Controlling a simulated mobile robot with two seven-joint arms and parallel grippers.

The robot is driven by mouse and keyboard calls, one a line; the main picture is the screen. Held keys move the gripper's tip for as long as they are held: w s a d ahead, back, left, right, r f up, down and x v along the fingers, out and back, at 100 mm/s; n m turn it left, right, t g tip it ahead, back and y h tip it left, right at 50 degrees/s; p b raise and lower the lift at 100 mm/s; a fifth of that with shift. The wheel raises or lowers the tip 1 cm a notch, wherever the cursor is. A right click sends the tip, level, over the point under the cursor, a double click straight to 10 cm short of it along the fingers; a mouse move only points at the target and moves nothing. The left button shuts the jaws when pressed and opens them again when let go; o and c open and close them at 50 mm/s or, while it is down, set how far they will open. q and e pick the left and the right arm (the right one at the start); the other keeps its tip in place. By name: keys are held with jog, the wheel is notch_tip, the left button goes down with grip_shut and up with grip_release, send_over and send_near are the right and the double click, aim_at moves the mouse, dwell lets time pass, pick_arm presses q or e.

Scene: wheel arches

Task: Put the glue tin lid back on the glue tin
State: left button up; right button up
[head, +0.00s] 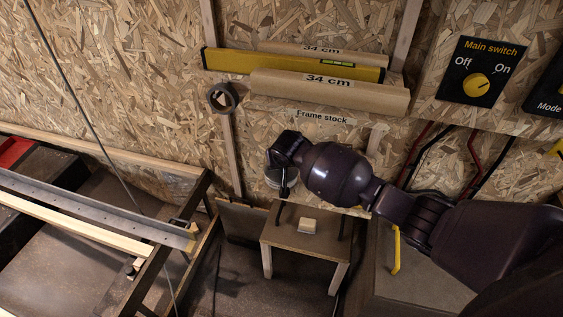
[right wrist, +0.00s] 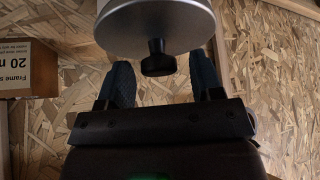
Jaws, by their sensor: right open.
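A round silvery piece, which looks like the glue tin or its lid (right wrist: 128,36), shows at the top of the right wrist view with a black knob (right wrist: 157,58) facing my gripper. I cannot tell lid from tin there. My left gripper is not in view.
A small table (head: 282,231) with a light wooden block (head: 307,226) stands below my gripper. A metal frame (head: 95,207) is at the left, and a main switch (head: 482,72) at the right.

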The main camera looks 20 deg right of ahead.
aim_at(282, 174)
jog(key=v, duration=0.1)
jog(key=p+v, duration=0.1)
jog(key=v, duration=0.2)
jog(key=shift+w+r, duration=0.3)
jog(key=shift+w, duration=0.1)
jog(key=d+p+v, duration=0.1)
jog(key=p+v, duration=0.2)
jog(key=v, duration=0.5)
jog(key=s+f+n+t+y, duration=0.2)
jog(key=s+f+y, duration=0.1)
jog(key=s+f, duration=0.95)
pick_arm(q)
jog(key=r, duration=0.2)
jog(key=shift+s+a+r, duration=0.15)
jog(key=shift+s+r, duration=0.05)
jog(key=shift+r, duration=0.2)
pick_arm(e)
jog(key=s+d+t+h, duration=0.1)
jog(key=s+d, duration=0.2)
jog(key=s, duration=0.7)
jog(key=s+d+f+t+h, duration=0.1)
jog(key=s+d, duration=0.3)
jog(key=s, duration=0.6)
jog(key=shift+d+f+t, duration=0.15)
jog(key=shift+d+t, duration=0.05)
jog(key=shift+t, duration=0.1)
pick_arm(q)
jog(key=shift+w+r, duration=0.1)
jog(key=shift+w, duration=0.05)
